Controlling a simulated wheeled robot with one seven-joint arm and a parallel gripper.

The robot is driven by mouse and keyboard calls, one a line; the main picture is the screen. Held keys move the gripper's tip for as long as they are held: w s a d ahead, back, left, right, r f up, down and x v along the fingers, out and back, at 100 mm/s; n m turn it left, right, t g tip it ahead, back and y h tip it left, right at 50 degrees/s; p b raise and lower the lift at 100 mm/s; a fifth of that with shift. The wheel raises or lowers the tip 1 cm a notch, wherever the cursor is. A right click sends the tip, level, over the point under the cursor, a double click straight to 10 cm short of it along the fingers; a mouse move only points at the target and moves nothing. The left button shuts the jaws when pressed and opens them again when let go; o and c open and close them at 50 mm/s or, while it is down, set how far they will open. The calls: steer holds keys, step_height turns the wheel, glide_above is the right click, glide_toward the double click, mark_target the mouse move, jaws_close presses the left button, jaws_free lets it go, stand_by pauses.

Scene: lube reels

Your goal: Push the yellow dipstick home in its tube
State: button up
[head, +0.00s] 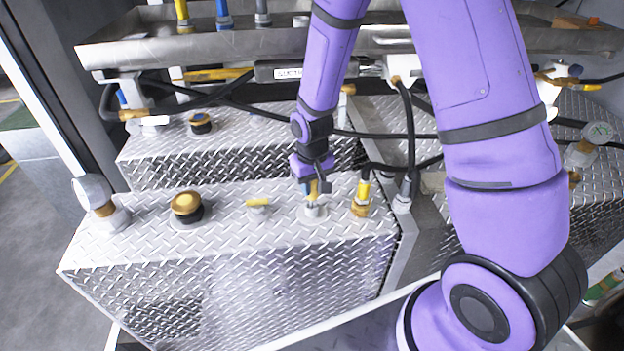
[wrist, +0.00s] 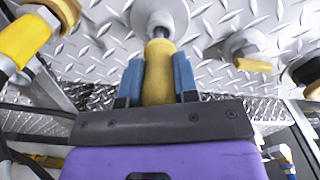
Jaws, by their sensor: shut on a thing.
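The yellow dipstick (wrist: 158,78) is between the blue fingers of my gripper (wrist: 159,66) in the wrist view, and the jaws are shut on its handle. A short dark piece of shaft shows between the handle and the pale round tube mouth (wrist: 160,12), so the handle stands off the tube. In the head view my gripper (head: 314,184) is over the tube (head: 313,212) on the diamond-plate tank top. The handle is partly hidden there by the fingers. The shaft lines up roughly with the tube; the depth inside cannot be seen.
A fitting with a yellow lever (head: 257,203) stands left of the tube, then a brass-capped filler (head: 186,205) and a gauge (head: 92,190). A yellow and brass fitting (head: 361,198) stands close on the right. Black hoses (head: 408,130) hang behind. A metal shelf (head: 150,52) spans the back.

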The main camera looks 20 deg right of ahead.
steer(key=shift+f, duration=1.8)
steer(key=o, duration=1)
step_height(320, 180, up, 11)
steer(key=shift+r, duration=0.1)
step_height(320, 180, up, 10)
steer(key=t, duration=0.1)
glide_above(312, 194)
steer(key=s+d, duration=0.2)
steer(key=d, duration=0.1)
steer(key=s+d+r+t, duration=0.3)
steer(key=s+d+r, duration=0.1)
steer(key=s+r, duration=0.85)
steer(key=shift+m+t, duration=0.5)
steer(key=shift+t, duration=0.1)
steer(key=s+r, duration=0.1)
steer(key=s, duration=0.1)
steer(key=s+d+r, duration=0.1)
steer(key=s+r, duration=0.1)
steer(key=s, duration=0.1)
steer(key=s+r, duration=0.2)
steer(key=shift+s+d+r, duration=0.1)
steer(key=shift+s+d, duration=0.05)
steer(key=shift+d, duration=0.15)
